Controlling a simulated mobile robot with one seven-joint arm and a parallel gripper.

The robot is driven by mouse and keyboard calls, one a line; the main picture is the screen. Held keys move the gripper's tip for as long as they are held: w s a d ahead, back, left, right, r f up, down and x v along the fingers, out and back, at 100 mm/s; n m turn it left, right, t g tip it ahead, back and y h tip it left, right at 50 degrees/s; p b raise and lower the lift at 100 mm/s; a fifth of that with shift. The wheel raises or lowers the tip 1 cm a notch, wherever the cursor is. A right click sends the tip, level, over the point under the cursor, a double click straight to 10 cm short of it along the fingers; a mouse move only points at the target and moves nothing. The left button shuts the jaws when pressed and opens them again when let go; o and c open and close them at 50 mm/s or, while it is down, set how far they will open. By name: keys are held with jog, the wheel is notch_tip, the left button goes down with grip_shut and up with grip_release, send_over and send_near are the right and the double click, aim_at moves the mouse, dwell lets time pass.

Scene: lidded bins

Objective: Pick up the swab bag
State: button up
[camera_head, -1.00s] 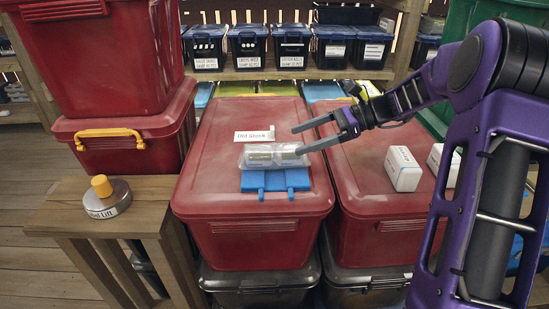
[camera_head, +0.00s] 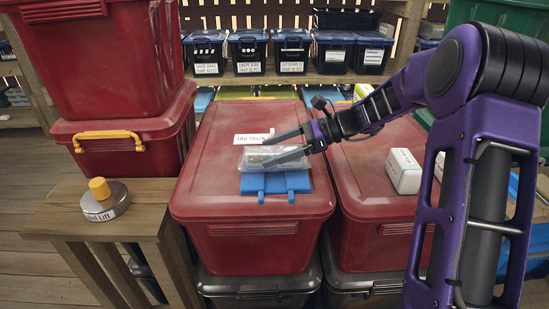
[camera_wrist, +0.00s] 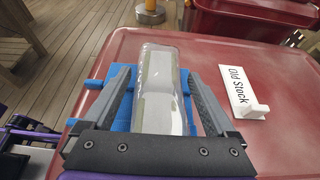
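The swab bag (camera_head: 272,158) is a clear plastic pouch with pale and greenish contents. It lies on a blue holder (camera_head: 276,184) on the lid of the front red bin (camera_head: 215,190). In the wrist view the bag (camera_wrist: 160,85) lies lengthwise between the two grey fingers of my gripper (camera_wrist: 162,95). The fingers are apart, one on each side of it, with a visible gap on the left. In the head view my gripper (camera_head: 288,148) reaches in from the right, over the bag. The bag's near end is hidden behind the gripper's palm.
An "Old Stock" sign (camera_wrist: 240,92) stands on the lid close to the right finger. White boxes (camera_head: 404,171) lie on the right red bin. A round weight with a yellow knob (camera_head: 104,200) sits on a wooden stand at left. Stacked red bins (camera_head: 100,60) rise behind it.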

jog(key=c, duration=1.2)
jog(key=shift+r, duration=0.1)
